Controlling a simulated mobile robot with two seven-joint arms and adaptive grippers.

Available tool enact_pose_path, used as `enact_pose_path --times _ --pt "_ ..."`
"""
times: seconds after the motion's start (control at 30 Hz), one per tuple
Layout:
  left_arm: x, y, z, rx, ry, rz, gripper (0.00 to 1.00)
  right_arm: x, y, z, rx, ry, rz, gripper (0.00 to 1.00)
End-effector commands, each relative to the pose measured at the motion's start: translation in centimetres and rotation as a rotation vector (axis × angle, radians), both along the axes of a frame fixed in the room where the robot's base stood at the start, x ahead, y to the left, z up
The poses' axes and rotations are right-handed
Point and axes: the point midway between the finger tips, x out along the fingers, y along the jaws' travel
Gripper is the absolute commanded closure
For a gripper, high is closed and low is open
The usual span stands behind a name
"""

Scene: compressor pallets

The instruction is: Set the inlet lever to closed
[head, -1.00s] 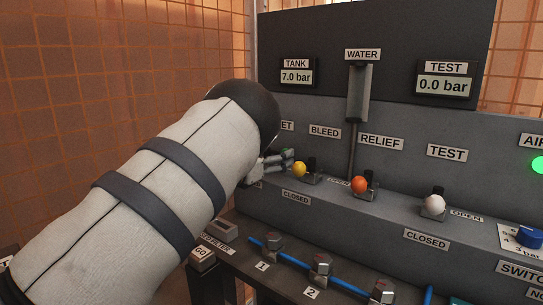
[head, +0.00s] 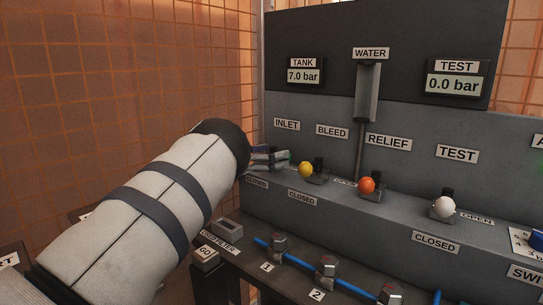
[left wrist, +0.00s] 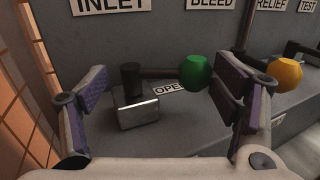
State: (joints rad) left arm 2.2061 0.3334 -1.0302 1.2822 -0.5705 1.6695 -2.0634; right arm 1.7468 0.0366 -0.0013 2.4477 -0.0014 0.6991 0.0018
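The inlet lever has a green ball knob (left wrist: 196,72) on a dark arm from a pivot block (left wrist: 137,112) under the INLET label (left wrist: 112,4). In the left wrist view the arm points right, with the knob above the OPEN label (left wrist: 170,89). My left gripper (left wrist: 162,88) is open, its fingers spread either side of the lever; the knob is close to the right finger, and contact cannot be told. In the head view my left gripper (head: 278,160) is at the panel's left end, below the INLET label (head: 287,125), and largely hides the lever. My right gripper is out of view.
The yellow bleed knob (head: 306,170) is just right of my left gripper. The orange relief knob (head: 367,185) and white test knob (head: 444,207) are farther right. A lower shelf carries a blue hose (head: 298,263) and fittings. An orange mesh wall (head: 130,80) is on the left.

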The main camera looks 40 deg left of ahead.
Motion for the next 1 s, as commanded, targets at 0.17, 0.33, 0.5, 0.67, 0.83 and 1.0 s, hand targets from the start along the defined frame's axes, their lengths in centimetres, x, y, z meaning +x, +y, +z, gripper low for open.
enact_pose_path --times 0.17,0.33,0.5,0.67,0.83,1.0 --pt "0.0 -0.1 -0.2 0.000 0.003 -0.002 0.19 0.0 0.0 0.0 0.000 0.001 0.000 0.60" --pt "0.0 -0.1 0.7 0.002 0.002 -0.004 0.19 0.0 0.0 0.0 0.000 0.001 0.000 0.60" --pt "0.0 -0.1 4.8 0.004 0.000 -0.004 0.19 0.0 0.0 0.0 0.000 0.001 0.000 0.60" --pt "0.0 -0.1 8.3 0.001 0.001 -0.003 0.19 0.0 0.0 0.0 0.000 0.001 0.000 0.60" --pt "0.0 -0.1 9.8 0.001 0.003 -0.002 0.19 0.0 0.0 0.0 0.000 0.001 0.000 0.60" --pt "0.0 0.0 9.9 0.000 0.003 -0.002 0.19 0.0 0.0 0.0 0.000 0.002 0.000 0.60"
